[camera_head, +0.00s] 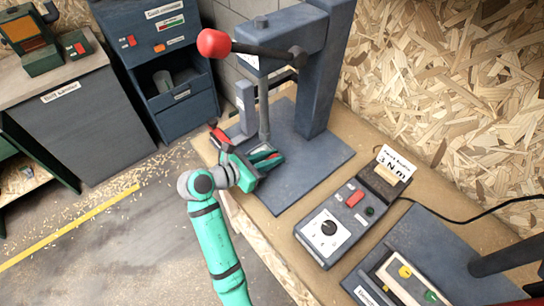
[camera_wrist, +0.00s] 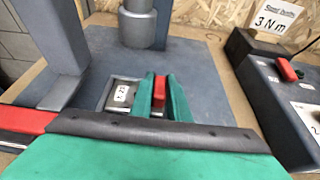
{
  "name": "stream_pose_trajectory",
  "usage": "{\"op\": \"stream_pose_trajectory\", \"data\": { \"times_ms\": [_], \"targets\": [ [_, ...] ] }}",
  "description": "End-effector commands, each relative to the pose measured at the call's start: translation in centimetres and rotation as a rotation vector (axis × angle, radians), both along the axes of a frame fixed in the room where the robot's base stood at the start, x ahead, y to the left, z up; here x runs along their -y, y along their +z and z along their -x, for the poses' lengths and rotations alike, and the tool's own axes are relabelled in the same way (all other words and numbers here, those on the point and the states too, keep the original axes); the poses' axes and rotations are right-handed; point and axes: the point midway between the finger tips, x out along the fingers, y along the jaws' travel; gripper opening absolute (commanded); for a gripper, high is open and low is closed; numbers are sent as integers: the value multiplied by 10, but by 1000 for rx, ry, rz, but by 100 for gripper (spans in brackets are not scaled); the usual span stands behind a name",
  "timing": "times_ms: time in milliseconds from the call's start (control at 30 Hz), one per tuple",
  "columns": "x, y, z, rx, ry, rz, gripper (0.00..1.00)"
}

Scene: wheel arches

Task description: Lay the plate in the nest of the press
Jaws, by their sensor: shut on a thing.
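My gripper (camera_head: 264,157) is over the front left part of the press base (camera_head: 312,150). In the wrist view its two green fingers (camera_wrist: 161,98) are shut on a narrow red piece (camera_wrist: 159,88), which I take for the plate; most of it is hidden. The press ram (camera_wrist: 137,22) is behind the fingers.
The press lever with its red ball (camera_head: 214,43) reaches out above my arm. A grey post (camera_wrist: 62,50) and a red part (camera_wrist: 25,119) stand left of the gripper. A control box (camera_head: 340,222) with a "3 N m" card is to the right.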

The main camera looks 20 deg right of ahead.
Motion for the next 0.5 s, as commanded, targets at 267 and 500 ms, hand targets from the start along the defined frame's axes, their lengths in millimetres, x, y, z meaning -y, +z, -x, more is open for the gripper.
{"op": "stream_pose_trajectory", "data": {
  "times_ms": [267, 500],
  "targets": [
    [0, 0, 0, 0, 0, 0, 34],
    [-3, 4, 1, 1, 1, 0, 34]
  ]
}}
